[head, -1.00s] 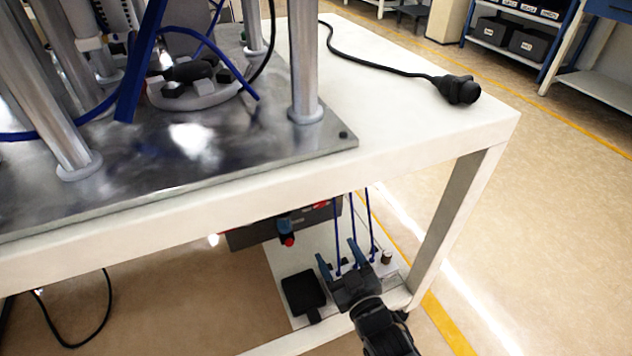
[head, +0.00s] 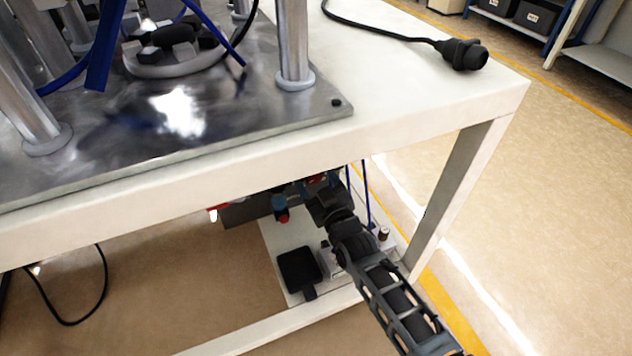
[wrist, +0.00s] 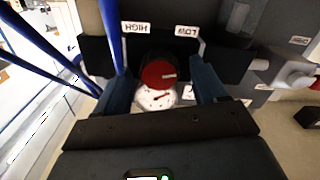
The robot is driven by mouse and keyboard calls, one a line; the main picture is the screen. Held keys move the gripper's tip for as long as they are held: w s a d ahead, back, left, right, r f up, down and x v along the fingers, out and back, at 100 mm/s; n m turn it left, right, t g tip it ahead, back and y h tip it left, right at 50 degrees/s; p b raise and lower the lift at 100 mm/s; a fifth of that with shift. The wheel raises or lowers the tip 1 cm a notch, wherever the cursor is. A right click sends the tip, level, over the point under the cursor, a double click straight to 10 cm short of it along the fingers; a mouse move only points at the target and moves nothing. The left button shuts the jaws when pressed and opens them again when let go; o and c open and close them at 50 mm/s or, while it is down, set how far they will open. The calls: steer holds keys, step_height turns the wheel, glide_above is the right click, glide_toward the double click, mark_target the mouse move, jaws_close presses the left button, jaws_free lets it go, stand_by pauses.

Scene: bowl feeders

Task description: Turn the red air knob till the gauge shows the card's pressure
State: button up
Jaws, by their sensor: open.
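In the wrist view, the red knob (wrist: 158,74) with a pale mark line is at the middle, seen end-on. A round white gauge (wrist: 156,99) with a red needle sits just below it, partly covered by the knob; its figures are too small to read. My gripper (wrist: 162,84) is open, its blue fingers on either side of the knob with a visible gap on each side. In the head view my gripper (head: 318,190) is under the table edge, its fingertips mostly hidden. I cannot make out the pressure card.
Labels reading HIGH (wrist: 136,28) and LOW (wrist: 187,31) appear upside down above the knob. Blue tubes run close to the left finger. The white table (head: 425,110) overhangs my arm. A black pedal (head: 298,268) is on the lower shelf, beside my arm.

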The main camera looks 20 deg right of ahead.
steer(key=shift+c, duration=0.5)
steer(key=c, duration=1)
steer(key=shift+o, duration=0.2)
steer(key=shift+m, duration=0.4)
steer(key=m, duration=0.3)
steer(key=shift+b, duration=0.35)
steer(key=m, duration=0.4)
steer(key=shift+d+b, duration=0.1)
steer(key=shift+b, duration=0.25)
steer(key=m, duration=0.4)
steer(key=shift+d+m+b, duration=0.1)
steer(key=shift+m+b, duration=0.4)
steer(key=shift+m, duration=1.2)
